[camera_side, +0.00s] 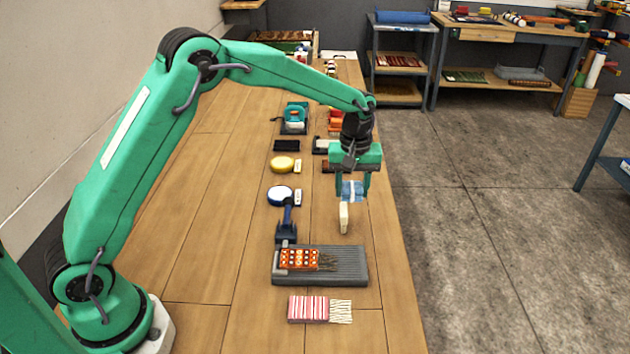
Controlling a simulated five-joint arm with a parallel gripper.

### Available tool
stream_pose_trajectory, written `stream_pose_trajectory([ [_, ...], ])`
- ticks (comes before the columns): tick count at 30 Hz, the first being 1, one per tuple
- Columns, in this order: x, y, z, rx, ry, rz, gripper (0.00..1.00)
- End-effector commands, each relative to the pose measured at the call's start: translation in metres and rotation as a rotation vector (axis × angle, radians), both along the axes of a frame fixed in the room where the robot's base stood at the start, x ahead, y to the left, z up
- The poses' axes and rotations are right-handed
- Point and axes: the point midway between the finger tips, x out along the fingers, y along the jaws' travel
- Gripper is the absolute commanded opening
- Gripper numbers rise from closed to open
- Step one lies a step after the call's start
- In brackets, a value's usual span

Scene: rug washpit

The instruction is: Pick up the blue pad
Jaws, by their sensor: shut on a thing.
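My gripper (352,194) is above the right part of the wooden bench, pointing down. Its jaws are shut on the blue pad (351,189), a small light-blue piece between the green fingers. The fingers hide part of the pad. A cream upright block (344,218) shows just below the pad; I cannot tell whether they touch.
A grey ribbed tray (348,265) with an orange patterned rug piece (299,259) lies nearer on the bench. A striped red rug piece (308,309) lies in front. A blue-rimmed white disc (280,194) and a yellow disc (283,164) lie left of my gripper.

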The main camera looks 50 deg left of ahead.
Motion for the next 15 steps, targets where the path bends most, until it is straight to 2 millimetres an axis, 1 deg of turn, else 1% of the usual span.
stream_pose_trajectory([
  [1, -0.004, -0.007, 0.005, 0.0, -0.001, -0.003, 0.23],
  [6, -0.013, -0.023, 0.016, -0.001, -0.001, -0.002, 0.23],
  [9, -0.016, -0.029, 0.02, 0.0, -0.001, -0.001, 0.23],
  [15, -0.019, -0.032, 0.022, 0.0, 0.0, 0.0, 0.23],
])
